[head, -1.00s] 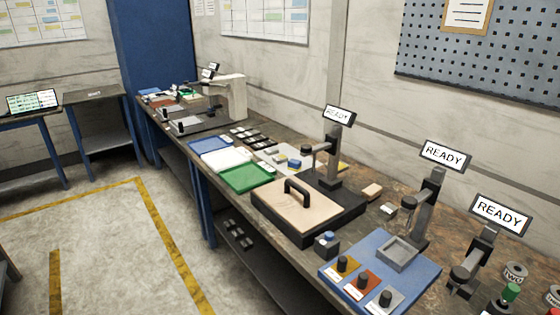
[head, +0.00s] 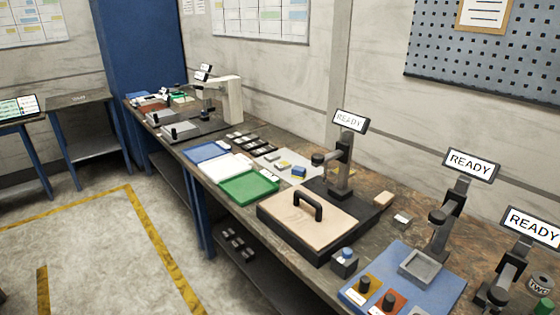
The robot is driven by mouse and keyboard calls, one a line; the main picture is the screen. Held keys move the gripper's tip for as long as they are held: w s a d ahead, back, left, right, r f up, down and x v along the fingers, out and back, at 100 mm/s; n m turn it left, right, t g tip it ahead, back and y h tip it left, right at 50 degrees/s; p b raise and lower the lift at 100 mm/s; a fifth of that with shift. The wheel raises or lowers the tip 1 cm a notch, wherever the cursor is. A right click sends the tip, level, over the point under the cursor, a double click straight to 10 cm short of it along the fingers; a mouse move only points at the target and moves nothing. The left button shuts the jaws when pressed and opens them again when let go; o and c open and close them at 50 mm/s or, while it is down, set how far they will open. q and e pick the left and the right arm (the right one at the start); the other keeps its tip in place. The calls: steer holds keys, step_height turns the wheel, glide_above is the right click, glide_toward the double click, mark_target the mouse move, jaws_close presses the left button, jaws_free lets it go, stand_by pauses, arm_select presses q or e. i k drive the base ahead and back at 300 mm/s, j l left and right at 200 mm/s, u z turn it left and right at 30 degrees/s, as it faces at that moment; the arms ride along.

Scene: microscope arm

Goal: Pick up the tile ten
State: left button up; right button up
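Several small dark tiles (head: 265,150) lie in a group on the long bench, behind the green tray, in the head view. More small dark blocks (head: 237,240) sit on the lower shelf under the bench. Their labels are too small to read, so I cannot tell which is tile ten. Neither of my grippers shows in the view.
The long bench (head: 375,185) runs along the wall. It carries a green tray (head: 249,186), a wooden board with a black handle (head: 308,212), a blue panel with knobs (head: 440,275) and stands with READY signs (head: 350,121). Open floor (head: 90,250) lies left of it.

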mark_target(282, 166)
steer(key=i+j, duration=0.25)
steer(key=j, duration=0.15)
steer(key=i+j+z, duration=0.15)
steer(key=i+j, duration=0.4)
steer(key=j, duration=0.2)
steer(key=i+j+z, duration=0.15)
steer(key=j, duration=0.3)
steer(key=i+j, duration=0.35)
steer(key=j+z, duration=0.05)
